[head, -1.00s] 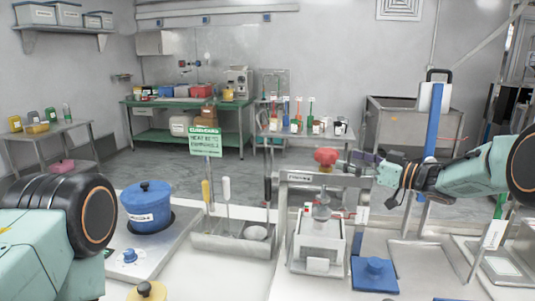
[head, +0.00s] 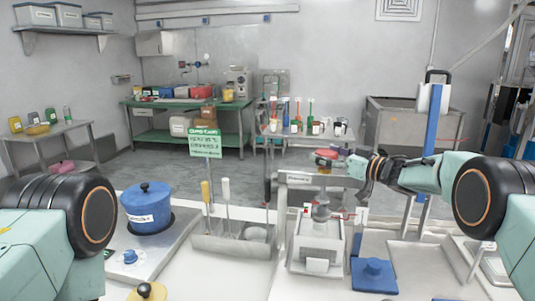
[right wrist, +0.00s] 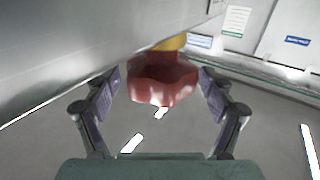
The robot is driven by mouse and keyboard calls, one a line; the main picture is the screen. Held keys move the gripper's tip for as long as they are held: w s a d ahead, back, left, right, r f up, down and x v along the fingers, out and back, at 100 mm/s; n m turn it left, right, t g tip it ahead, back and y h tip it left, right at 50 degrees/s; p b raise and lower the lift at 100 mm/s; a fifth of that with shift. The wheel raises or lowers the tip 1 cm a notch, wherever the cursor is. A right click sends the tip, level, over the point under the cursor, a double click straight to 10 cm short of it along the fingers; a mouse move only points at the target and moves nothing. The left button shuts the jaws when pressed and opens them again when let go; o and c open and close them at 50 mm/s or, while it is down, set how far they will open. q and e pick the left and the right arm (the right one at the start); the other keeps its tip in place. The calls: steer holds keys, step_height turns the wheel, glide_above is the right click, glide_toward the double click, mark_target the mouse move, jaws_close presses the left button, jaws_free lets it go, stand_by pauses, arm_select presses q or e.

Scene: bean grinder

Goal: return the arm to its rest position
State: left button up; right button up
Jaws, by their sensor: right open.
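My right gripper (head: 343,163) reaches in from the right at the bean grinder (head: 320,243), level with the grinder's red knob (head: 325,155). In the right wrist view the red knob (right wrist: 163,80), with a yellow collar behind it, sits between the two spread fingers of the gripper (right wrist: 158,90). A gap shows on each side of the knob, so the jaws are open. My right arm stretches out over the right of the counter. My left arm's dark round joint shows at the left edge; its gripper is out of view.
A blue pot (head: 147,205) stands on the hob at left. A blue post (head: 432,135) rises behind my right arm. A green sign (head: 205,143) stands behind.

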steer(key=shift+a+m+t+h, duration=0.15)
steer(key=shift+m+t+h, duration=0.25)
steer(key=shift+h, duration=0.1)
steer(key=shift+p, duration=0.3)
steer(key=shift+m+t+h, duration=0.6)
steer(key=shift+h, duration=0.1)
steer(key=shift+f+m+t+h+b, duration=0.1)
steer(key=shift+m+t+h+b, duration=1)
steer(key=shift+h, duration=0.7)
steer(key=shift+m+h+b, duration=0.65)
steer(key=shift+m+h, duration=0.25)
steer(key=shift+h, duration=0.2)
steer(key=shift+m+t+h, duration=0.3)
steer(key=shift+h, duration=0.1)
steer(key=shift+h+b, duration=0.3)
steer(key=shift+m+h, duration=0.8)
steer(key=shift+h, duration=0.2)
